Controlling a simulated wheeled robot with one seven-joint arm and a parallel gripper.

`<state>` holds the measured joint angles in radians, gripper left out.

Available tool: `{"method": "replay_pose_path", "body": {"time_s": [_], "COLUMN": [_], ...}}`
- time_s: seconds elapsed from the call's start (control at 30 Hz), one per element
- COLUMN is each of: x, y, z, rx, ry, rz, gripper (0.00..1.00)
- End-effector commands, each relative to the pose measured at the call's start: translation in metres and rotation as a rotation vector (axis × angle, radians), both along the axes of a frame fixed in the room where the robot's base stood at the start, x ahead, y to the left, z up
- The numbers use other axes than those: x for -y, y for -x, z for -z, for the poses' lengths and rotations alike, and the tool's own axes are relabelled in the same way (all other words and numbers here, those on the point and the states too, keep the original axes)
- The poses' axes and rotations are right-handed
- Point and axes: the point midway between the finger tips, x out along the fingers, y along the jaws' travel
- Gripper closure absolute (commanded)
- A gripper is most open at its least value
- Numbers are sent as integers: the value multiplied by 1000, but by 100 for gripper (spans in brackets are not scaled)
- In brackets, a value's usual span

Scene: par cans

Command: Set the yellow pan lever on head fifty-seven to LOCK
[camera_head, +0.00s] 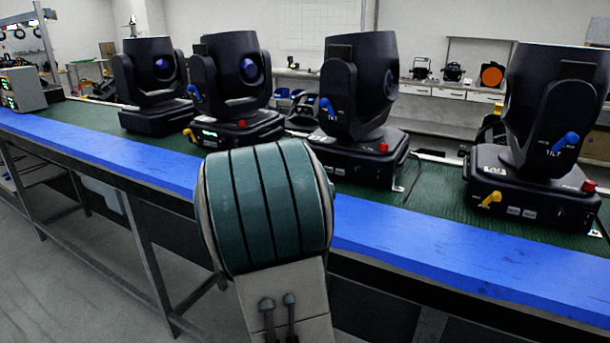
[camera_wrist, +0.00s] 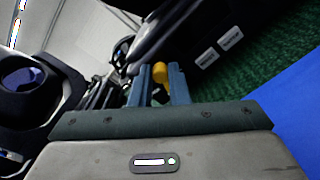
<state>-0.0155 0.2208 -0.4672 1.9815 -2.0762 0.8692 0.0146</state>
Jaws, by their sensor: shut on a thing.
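In the wrist view my gripper (camera_wrist: 161,90) has its two blue-grey fingers on either side of a yellow pan lever (camera_wrist: 160,72) and is shut on it. The lever sits by the black base of a moving head, beside two small white labels. In the head view my arm hides the gripper and this lever; the arm stands in front of the third head from the left (camera_head: 358,90), which has a blue tilt lever (camera_head: 327,108) and a red knob (camera_head: 383,147). I cannot read the head's number or the lever's LOCK marking.
Other black moving heads stand in a row on the green mat (camera_head: 430,185): one at the right (camera_head: 555,110) with its own yellow lever (camera_head: 490,199), and two at the left (camera_head: 235,85) (camera_head: 150,85). The blue bench edge (camera_head: 440,245) runs along the front.

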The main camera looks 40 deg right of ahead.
Motion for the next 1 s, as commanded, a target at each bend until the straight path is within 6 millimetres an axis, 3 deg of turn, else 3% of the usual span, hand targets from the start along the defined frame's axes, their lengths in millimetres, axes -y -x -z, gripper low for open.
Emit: {"method": "replay_pose_path", "body": {"time_s": [0.03,0.83,0.87,0.9,0.93,1.0], "x": [0,1,1,1,1,1], "y": [1,3,3,3,3,3], "z": [6,3,3,3,3,3], "rx": [19,99,99,99,99,100], "ry": [-9,-45,-45,-45,-45,-44], "rz": [-1,-1,-1,-1,-1,-1], "gripper": [100,100,79,68,63,63]}}
